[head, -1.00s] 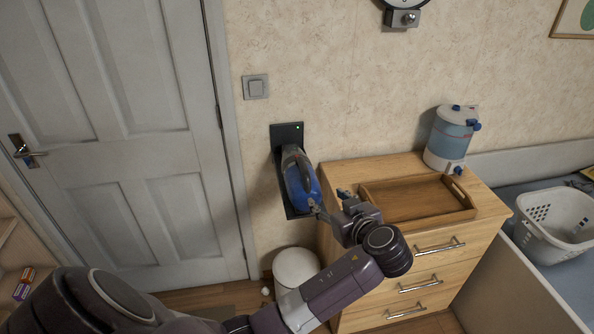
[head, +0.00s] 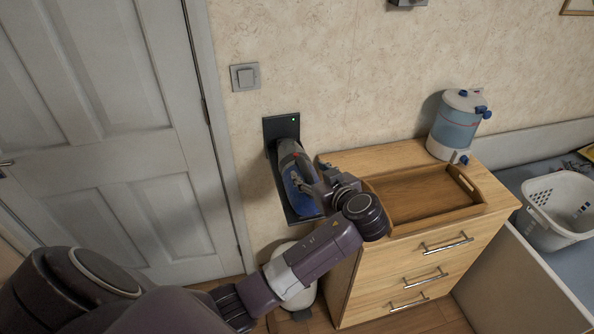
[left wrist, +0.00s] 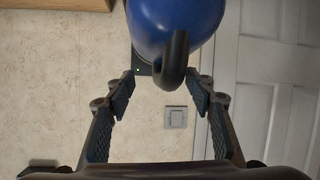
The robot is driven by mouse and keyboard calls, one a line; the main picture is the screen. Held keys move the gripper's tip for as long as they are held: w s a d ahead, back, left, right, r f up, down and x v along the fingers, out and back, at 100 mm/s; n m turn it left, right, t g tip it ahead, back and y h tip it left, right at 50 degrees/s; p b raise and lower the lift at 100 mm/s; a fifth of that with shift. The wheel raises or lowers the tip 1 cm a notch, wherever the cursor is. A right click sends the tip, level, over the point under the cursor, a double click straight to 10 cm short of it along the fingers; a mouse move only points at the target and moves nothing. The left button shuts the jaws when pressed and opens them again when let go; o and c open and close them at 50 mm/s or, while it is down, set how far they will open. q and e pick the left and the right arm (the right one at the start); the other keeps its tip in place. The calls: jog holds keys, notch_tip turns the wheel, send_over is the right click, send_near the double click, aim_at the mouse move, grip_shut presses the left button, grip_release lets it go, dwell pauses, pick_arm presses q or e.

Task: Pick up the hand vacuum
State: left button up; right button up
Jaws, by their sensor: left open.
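The blue and grey hand vacuum (head: 292,182) hangs in a dark wall dock (head: 281,125) with a small green light, left of the dresser. My left gripper (head: 308,181) is at the vacuum in the head view and covers part of it. In the left wrist view the vacuum's blue body (left wrist: 172,22) and dark looped handle (left wrist: 174,62) are at the top centre. The open fingers of my left gripper (left wrist: 164,88) are on either side of the handle, apart from it. My right gripper is not in view.
A wooden dresser (head: 405,262) stands right of the dock, with a wooden tray (head: 425,200) and a blue and white dispenser (head: 457,125) on top. A white bin (head: 290,255) is below the dock. A white basket (head: 560,210) is at the right, a white door (head: 100,130) at the left.

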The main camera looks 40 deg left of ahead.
aim_at(301, 165)
pick_arm(q)
jog(key=shift+w+a, duration=0.2)
jog(key=shift+a, duration=0.2)
jog(key=p+x, duration=0.2)
jog(key=x, duration=0.2)
jog(key=shift+a+p, duration=0.35)
jog(key=shift+a, duration=0.05)
jog(key=shift+w+a+f, duration=0.15)
jog(key=shift+a, duration=0.05)
jog(key=shift+c, duration=0.2)
jog(key=c, duration=1.2)
jog(key=shift+d+f, duration=0.1)
grip_shut()
jog(key=shift+f, duration=0.1)
